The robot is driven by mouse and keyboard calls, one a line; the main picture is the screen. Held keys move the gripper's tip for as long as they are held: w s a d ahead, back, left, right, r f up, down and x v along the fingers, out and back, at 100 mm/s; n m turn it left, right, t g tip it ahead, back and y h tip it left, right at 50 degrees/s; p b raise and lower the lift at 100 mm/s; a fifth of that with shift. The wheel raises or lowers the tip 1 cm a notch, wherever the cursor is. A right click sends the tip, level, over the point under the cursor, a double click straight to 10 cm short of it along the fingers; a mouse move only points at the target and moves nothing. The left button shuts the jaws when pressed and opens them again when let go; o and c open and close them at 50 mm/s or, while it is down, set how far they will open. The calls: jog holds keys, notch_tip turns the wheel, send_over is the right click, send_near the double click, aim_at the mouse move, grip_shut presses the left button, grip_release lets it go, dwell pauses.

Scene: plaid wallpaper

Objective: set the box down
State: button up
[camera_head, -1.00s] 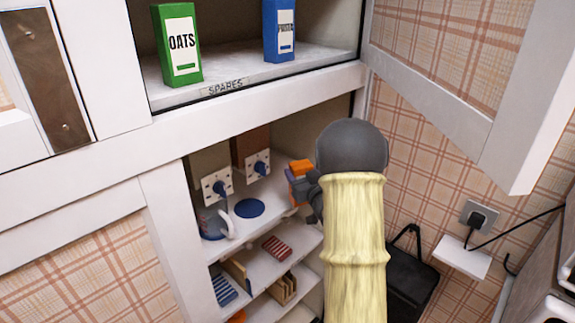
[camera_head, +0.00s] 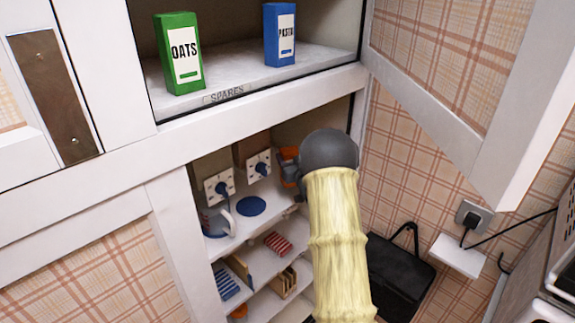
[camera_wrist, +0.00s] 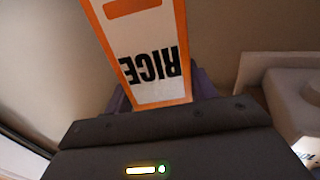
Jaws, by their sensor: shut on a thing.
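An orange box with a white label reading RICE (camera_wrist: 150,55) fills the upper middle of the wrist view, its lettering upside down. My gripper (camera_wrist: 160,95) is shut on it, with purple finger parts at both sides. In the head view only an orange bit of the box (camera_head: 289,154) shows, left of my dark wrist, inside the open lower cupboard. The gripper (camera_head: 291,172) is mostly hidden there by my arm. I cannot tell whether the box touches the shelf. A round blue spot (camera_head: 251,206) lies on the top lower shelf, to the left of and below the box.
A green OATS box (camera_head: 180,55) and a blue PASTA box (camera_head: 280,35) stand on the upper shelf marked SPARES. An open cupboard door (camera_head: 450,90) hangs at right.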

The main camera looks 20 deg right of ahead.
jog(key=shift+a+f+p, duration=0.25)
jog(key=shift+f+p, duration=0.2)
jog(key=shift+f, duration=0.6)
jog(key=shift+a+f, duration=0.1)
jog(key=shift+f, duration=0.25)
